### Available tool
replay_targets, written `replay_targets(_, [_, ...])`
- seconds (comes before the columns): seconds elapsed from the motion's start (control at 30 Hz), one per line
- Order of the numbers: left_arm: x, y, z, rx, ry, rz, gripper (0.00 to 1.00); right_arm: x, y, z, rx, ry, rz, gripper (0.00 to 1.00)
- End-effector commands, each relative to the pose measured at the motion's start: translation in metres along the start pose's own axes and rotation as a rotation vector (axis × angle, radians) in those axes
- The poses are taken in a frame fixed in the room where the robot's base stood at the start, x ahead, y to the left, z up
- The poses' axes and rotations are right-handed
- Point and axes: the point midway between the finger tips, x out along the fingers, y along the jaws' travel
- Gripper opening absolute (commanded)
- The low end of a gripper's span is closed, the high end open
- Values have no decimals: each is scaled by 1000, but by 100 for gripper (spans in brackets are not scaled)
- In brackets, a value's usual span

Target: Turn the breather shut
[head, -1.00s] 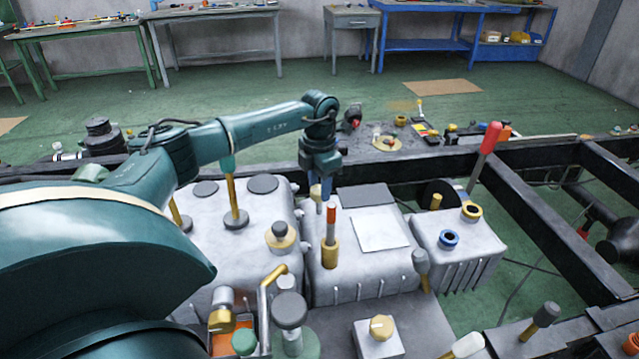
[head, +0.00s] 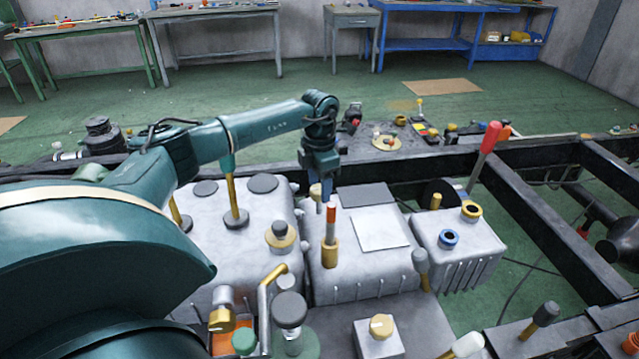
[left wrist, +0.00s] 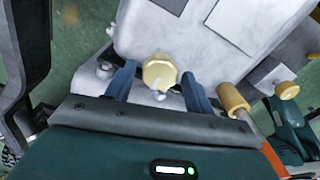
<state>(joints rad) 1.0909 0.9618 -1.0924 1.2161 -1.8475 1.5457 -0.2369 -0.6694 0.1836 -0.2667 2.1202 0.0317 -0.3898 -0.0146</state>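A pale yellow, many-sided cap, which looks like the breather, stands at the near edge of a light grey housing in the left wrist view (left wrist: 160,71). In the head view the breather (head: 315,191) is partly hidden by my left gripper (head: 324,190). My left gripper's blue fingers (left wrist: 158,74) are apart, one on each side of the cap, with a small gap showing at each side. The cap's underside is hidden. My right gripper is in neither view.
A red-topped lever in a brass collar (head: 331,235) stands close to the right of my left gripper. A brass-stemmed post (head: 232,190) rises to the left. A grey housing with blue and yellow rings (head: 455,250) lies to the right. Dark frame rails (head: 540,215) run beyond.

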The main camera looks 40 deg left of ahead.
Motion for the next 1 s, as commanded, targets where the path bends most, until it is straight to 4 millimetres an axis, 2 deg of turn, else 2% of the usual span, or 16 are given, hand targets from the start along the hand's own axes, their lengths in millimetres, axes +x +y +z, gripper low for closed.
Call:
replay_targets(0.3, [0,0,0,-2,1,0,60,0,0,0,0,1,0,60])
replay_targets(0.43, [-9,0,0,-2,-2,0,60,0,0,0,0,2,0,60])
replay_targets(0.57, [-31,1,0,-2,-5,1,60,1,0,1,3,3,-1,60])
replay_targets(0.8, [-86,0,1,-2,-5,2,60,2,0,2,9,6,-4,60])
replay_targets(1.0, [-119,0,1,-2,-3,1,60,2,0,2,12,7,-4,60])
